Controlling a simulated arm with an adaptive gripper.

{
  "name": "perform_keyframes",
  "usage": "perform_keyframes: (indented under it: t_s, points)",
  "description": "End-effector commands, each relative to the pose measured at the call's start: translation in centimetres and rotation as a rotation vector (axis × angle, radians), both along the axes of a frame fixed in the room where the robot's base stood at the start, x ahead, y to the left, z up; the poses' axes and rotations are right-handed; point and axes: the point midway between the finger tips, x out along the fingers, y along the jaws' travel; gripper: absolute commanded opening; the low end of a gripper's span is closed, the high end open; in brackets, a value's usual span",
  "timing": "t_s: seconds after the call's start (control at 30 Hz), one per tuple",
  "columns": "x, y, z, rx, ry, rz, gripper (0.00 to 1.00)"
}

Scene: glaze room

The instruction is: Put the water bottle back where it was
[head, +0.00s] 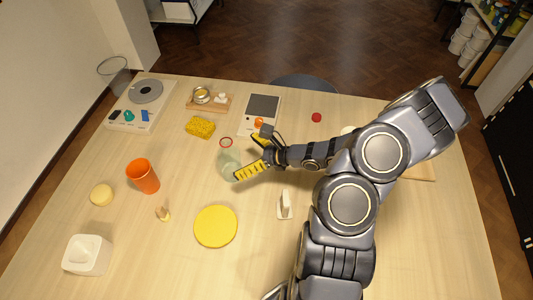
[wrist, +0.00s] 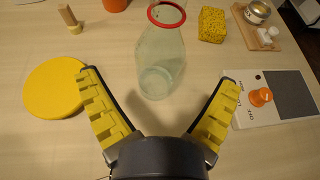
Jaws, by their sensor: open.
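The water bottle (head: 230,165) is clear, pale green glass with a red ring at its top. It appears to stand upright on the table, left of my gripper (head: 245,157) in the head view. In the wrist view the bottle (wrist: 161,55) is straight ahead, centred between the spread yellow fingers of my gripper (wrist: 157,78). The fingers are open with nothing held, and a gap shows between each finger and the glass. In the head view one finger lies close beside the bottle; I cannot tell there whether they touch.
A white upright piece (head: 286,206) stands nearer the front. Bare table shows between them.

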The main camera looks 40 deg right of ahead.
Motion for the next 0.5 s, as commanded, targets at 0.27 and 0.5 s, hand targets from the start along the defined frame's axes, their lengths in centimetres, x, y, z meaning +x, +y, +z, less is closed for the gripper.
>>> perform_keyframes:
  t_s: [0.27,0.5]
  points:
    - [-3.5,-2.8,1.7,-0.005,0.003,-0.005,0.92]
    - [-4.9,-3.6,2.7,-0.008,-0.002,0.008,0.92]
